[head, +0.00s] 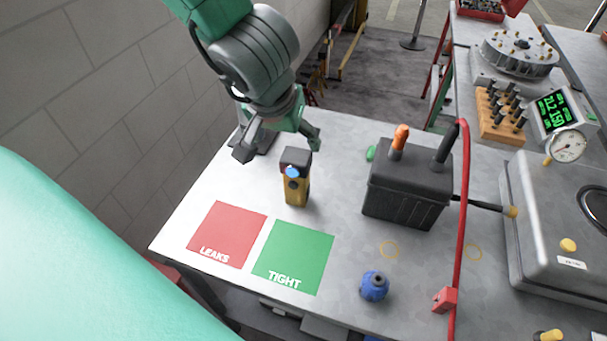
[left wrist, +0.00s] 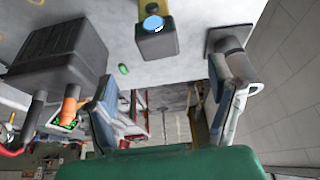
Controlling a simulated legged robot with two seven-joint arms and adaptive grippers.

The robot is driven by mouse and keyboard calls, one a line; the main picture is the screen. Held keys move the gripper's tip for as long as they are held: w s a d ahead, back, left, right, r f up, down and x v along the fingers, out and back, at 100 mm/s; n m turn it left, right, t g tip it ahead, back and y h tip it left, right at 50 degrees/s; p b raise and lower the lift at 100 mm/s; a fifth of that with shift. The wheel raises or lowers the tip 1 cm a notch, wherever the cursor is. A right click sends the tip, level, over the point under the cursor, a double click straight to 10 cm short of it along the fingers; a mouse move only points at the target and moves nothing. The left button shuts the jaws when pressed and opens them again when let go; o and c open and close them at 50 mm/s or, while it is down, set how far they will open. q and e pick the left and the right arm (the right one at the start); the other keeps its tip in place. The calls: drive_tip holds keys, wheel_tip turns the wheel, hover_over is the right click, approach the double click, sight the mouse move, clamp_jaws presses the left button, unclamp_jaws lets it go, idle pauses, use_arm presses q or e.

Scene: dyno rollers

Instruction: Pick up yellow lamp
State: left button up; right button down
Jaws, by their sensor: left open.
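The yellow lamp (head: 294,190) stands upright on the grey table, with a dark top and a round blue lens. In the left wrist view the lamp (left wrist: 154,42) shows at the top centre, its dark head and blue lens toward the camera. My left gripper (head: 278,145) is open and empty, its fingers spread just behind and above the lamp, apart from it. In the left wrist view the gripper's fingers (left wrist: 166,100) are wide apart, with the lamp beyond them. My right gripper is not in view.
A black battery-like box (head: 408,195) stands right of the lamp; a small green piece (head: 371,153) lies behind it. Red and green mats (head: 228,228) (head: 296,250) lie in front. A blue knob (head: 374,286) and red hose (head: 461,220) are farther right. A grey cylinder (left wrist: 234,55) stands by the left gripper.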

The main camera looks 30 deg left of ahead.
sight(295, 156)
use_arm(q)
drive_tip(key=x, duration=0.2)
drive_tip(key=b+x, duration=0.1)
drive_tip(key=x, duration=0.2)
drive_tip(key=shift+a+r, duration=0.1)
drive_tip(key=shift+a, duration=0.1)
drive_tip(key=shift+w+a+f, duration=0.15)
drive_tip(key=shift+a+f, duration=0.1)
drive_tip(key=shift+f, duration=0.2)
drive_tip(key=f, duration=0.1)
drive_tip(key=w+f, duration=0.1)
drive_tip(key=w+d+f+b, duration=0.1)
drive_tip(key=f, duration=0.1)
drive_tip(key=shift+f, duration=0.1)
drive_tip(key=shift+s, duration=0.1)
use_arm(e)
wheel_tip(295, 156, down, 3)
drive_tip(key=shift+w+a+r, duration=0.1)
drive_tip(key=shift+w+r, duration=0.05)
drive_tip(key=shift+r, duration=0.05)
use_arm(q)
drive_tip(key=shift+a, duration=0.15)
drive_tip(key=c, duration=0.5)
drive_tip(key=shift+a, duration=0.15)
clamp_jaws()
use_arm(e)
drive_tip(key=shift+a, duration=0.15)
